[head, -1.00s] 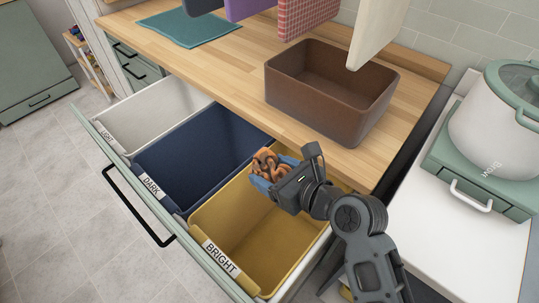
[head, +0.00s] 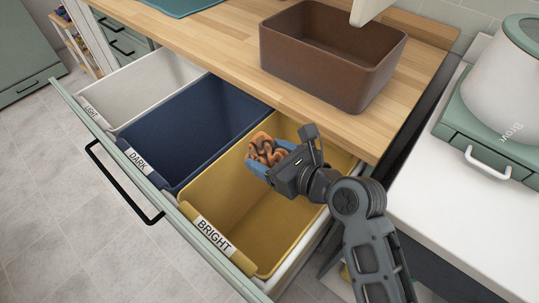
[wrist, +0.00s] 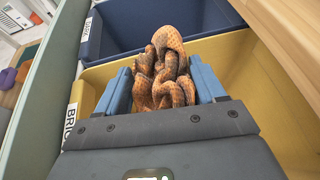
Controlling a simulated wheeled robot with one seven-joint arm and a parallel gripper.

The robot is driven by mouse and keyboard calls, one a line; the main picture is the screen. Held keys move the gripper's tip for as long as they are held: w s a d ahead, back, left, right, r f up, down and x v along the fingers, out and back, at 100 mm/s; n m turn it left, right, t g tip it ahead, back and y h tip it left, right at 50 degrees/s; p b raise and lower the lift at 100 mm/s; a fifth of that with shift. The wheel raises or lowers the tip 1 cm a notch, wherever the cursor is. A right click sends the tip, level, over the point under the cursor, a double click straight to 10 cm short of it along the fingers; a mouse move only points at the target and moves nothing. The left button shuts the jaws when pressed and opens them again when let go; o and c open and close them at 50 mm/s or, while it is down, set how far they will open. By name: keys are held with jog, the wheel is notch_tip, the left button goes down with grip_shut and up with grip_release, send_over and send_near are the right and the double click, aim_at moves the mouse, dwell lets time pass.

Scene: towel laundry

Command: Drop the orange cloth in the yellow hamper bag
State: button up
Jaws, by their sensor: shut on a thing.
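The orange cloth (head: 266,150) is bunched up between the blue fingers of my gripper (head: 261,160). In the wrist view the crumpled cloth (wrist: 163,75) stands up between the two fingers (wrist: 165,88), which are shut on it. The yellow hamper bag (head: 225,250), labelled BRIGHT, is open in the pulled-out drawer. In the head view my gripper and the cloth show over the far part of this bag, near its edge with the dark blue bag. In the wrist view the yellow bag (wrist: 265,85) lies behind and around the cloth.
A dark blue bag (head: 195,130) labelled DARK and a white bag (head: 150,85) labelled LIGHT share the drawer. A brown bin (head: 325,60) stands on the wooden counter (head: 235,50) behind. A white-topped unit with a large pot (head: 500,85) is at right.

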jog(key=o, duration=1.1)
jog(key=v, duration=0.8)
jog(key=shift+w, duration=0.1)
